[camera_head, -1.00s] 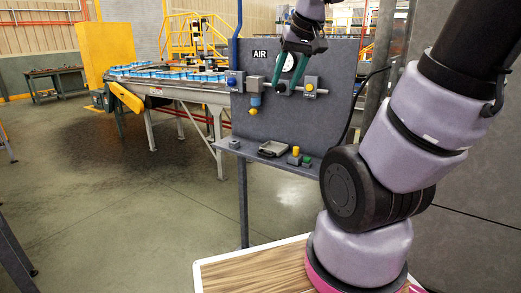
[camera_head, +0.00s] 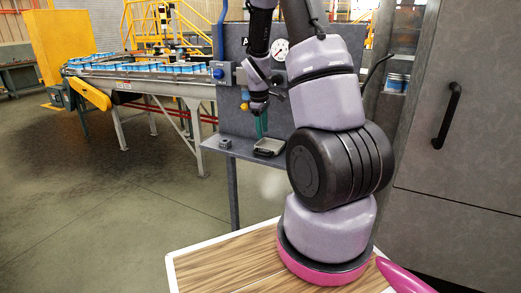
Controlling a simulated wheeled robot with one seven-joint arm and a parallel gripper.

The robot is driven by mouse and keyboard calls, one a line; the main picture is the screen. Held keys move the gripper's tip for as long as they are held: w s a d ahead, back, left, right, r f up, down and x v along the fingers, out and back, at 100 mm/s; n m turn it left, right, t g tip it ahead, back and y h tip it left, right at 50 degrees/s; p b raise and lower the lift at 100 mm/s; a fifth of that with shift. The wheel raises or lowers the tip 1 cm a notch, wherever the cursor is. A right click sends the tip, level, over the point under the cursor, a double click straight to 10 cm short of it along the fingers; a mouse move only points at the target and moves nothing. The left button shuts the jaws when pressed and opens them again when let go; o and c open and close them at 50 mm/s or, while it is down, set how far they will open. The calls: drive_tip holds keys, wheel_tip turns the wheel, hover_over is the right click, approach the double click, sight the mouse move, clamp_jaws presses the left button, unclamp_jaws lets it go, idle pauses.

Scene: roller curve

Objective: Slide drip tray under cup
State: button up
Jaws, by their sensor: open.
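The grey drip tray (camera_head: 270,147) is a small shallow dish on the panel's shelf, close to its front edge and partly covered by my arm at right. The cup (camera_head: 245,96) hangs under the air fittings on the upright panel, above and left of the tray; its bluish body and yellow lower end show beside my wrist. My gripper (camera_head: 261,126) points down with teal fingers just above and behind the tray's left part. It is open and appears empty. Whether a finger touches the tray cannot be told from here.
The grey shelf (camera_head: 215,147) holds a small grey block (camera_head: 225,143) at left, with bare room between it and the tray. A blue knob (camera_head: 218,72) and a gauge (camera_head: 280,50) are on the panel.

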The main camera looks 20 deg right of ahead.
sight(264, 150)
drive_tip(key=f, duration=0.3)
drive_tip(key=d+f, duration=0.1)
drive_tip(key=f, duration=0.2)
drive_tip(key=w+f, duration=0.1)
drive_tip(key=f, duration=0.2)
drive_tip(key=shift+d+f, duration=0.15)
drive_tip(key=shift+f, duration=0.25)
clamp_jaws()
idle(0.9)
